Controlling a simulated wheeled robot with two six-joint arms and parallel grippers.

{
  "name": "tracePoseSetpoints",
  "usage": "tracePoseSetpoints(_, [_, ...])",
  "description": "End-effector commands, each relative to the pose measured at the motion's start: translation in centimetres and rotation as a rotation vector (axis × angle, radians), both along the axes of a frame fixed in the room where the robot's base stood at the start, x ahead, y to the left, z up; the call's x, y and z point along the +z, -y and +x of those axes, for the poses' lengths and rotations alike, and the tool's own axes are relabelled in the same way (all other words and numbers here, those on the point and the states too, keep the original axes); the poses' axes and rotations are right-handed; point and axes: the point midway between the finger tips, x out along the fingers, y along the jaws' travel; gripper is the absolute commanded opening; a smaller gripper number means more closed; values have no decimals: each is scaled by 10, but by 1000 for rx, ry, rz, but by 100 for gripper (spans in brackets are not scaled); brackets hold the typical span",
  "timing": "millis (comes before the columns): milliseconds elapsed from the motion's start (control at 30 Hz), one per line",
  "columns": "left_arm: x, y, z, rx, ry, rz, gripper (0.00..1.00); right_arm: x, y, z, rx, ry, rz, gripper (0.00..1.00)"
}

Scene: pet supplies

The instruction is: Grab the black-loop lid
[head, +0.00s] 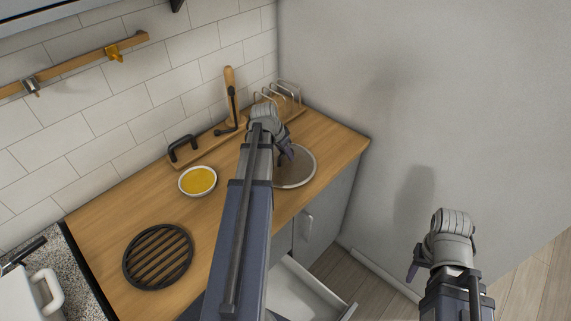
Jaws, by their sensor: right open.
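A round, flat grey disc with a pale rim (301,172), which looks like a lid, lies on the wooden counter towards its right end. My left gripper (287,156) is over its left part, and my arm hides that side. I cannot tell whether the fingers touch it or how far apart they are. A black loop handle (182,148) stands on a low wooden board at the back; I cannot tell whether it belongs to a lid. My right gripper (414,270) is open and empty, off the counter at the right.
A white bowl of yellow contents (198,181) and a round black slatted trivet (158,257) are on the counter (110,213). A wooden mill (231,95) and a wire rack (280,98) stand at the back. A drawer (307,292) is open below. A wall bounds the right.

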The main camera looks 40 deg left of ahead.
Motion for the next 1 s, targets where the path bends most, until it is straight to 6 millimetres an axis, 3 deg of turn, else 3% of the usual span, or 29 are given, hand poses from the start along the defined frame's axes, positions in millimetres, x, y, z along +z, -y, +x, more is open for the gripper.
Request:
tracePoseSetpoints(33, [0,0,0,0,0,0,29,0,0,0,0,0,0,50])
tracePoseSetpoints(300, [0,0,0,0,0,0,0,0,0,0,0,0,0,50])
tracePoseSetpoints(1000, [0,0,0,0,0,0,0,0,0,0,0,0,0,50])
